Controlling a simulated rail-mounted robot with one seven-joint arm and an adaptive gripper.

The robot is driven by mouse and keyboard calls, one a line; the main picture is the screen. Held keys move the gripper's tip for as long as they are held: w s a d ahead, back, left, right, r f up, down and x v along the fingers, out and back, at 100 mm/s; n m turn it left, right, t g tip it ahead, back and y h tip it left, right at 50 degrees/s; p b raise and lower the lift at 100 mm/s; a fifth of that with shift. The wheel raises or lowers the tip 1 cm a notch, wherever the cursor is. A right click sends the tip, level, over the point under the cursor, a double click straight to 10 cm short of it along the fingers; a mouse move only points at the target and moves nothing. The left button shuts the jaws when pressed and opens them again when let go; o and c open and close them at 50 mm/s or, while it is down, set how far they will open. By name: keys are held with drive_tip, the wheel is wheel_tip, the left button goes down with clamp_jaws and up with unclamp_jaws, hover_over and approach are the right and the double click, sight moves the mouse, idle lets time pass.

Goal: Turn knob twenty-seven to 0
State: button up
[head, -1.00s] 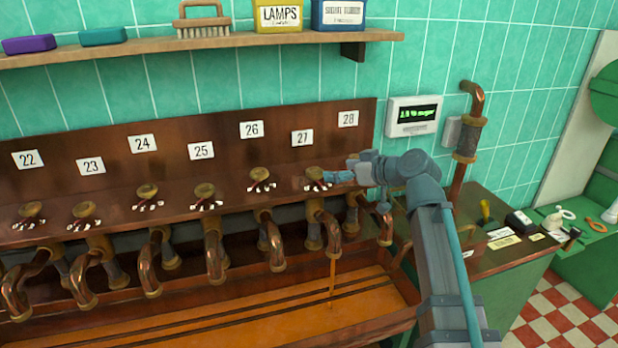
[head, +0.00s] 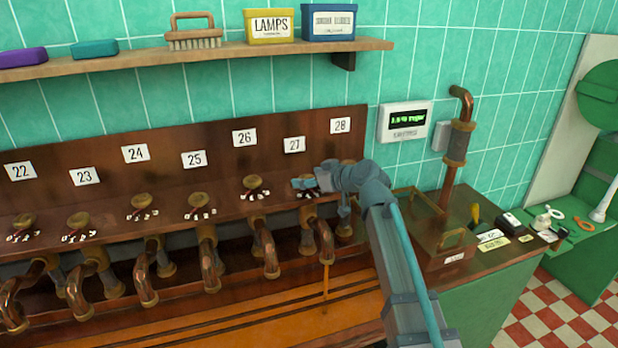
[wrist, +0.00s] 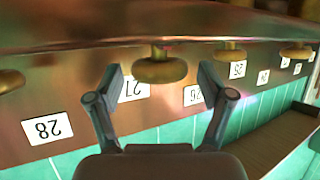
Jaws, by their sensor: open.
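Knob twenty-seven (wrist: 160,70) is a round brass knob below the white "27" label (head: 294,145). In the wrist view it sits between the two spread fingertips of my gripper (wrist: 161,74), with a gap on both sides. In the head view my gripper (head: 304,184) covers most of this knob, so its pointer and scale setting cannot be read. The gripper is open and holds nothing. A thin amber stream (head: 325,281) runs from the copper spout below knob twenty-seven into the wooden trough (head: 230,325).
Knob twenty-six (head: 252,183) is close on the left; knob twenty-eight (wrist: 8,80) is on the other side. Copper spouts hang below the panel. A display (head: 406,120) with small green text is on the wall. A shelf (head: 240,50) with tins runs above.

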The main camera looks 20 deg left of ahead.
drive_tip(key=shift+c, duration=0.3)
drive_tip(key=c, duration=1.1)
